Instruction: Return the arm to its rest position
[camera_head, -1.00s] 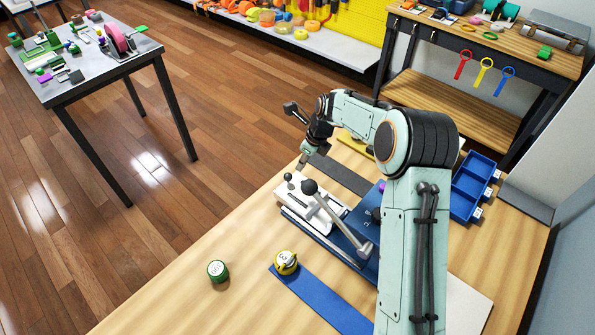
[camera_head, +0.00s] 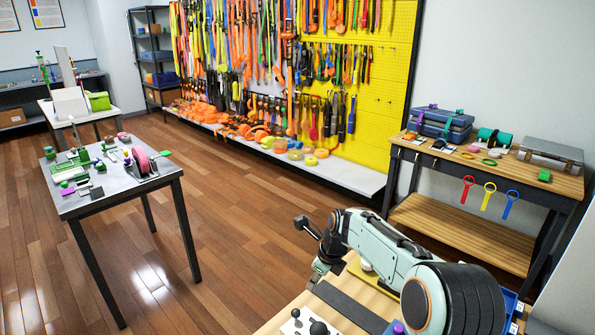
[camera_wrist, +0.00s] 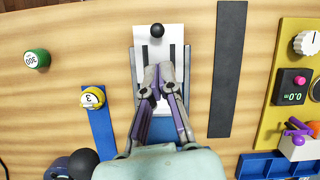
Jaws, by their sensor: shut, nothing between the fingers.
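My arm (camera_head: 390,250) reaches over the wooden workbench, bent at the elbow. My gripper (camera_head: 315,277) is low in the head view, near the bench's far edge. In the wrist view my gripper (camera_wrist: 158,68) has its fingers together with nothing between them. It is over a white plate (camera_wrist: 173,35) with dark slots, and a black ball knob (camera_wrist: 157,30) shows just beyond the fingertips. The gripper's height above the plate cannot be told. The fingers and my wrist hide part of the plate and the blue base below it.
Left in the wrist view are a green cylinder (camera_wrist: 36,59), a yellow roll (camera_wrist: 92,97) by a blue strip (camera_wrist: 101,130), and a dark knob. Right are a dark strip (camera_wrist: 229,70), a yellow panel (camera_wrist: 272,82) and a blue tray (camera_wrist: 270,166). A grey table (camera_head: 90,200) stands apart.

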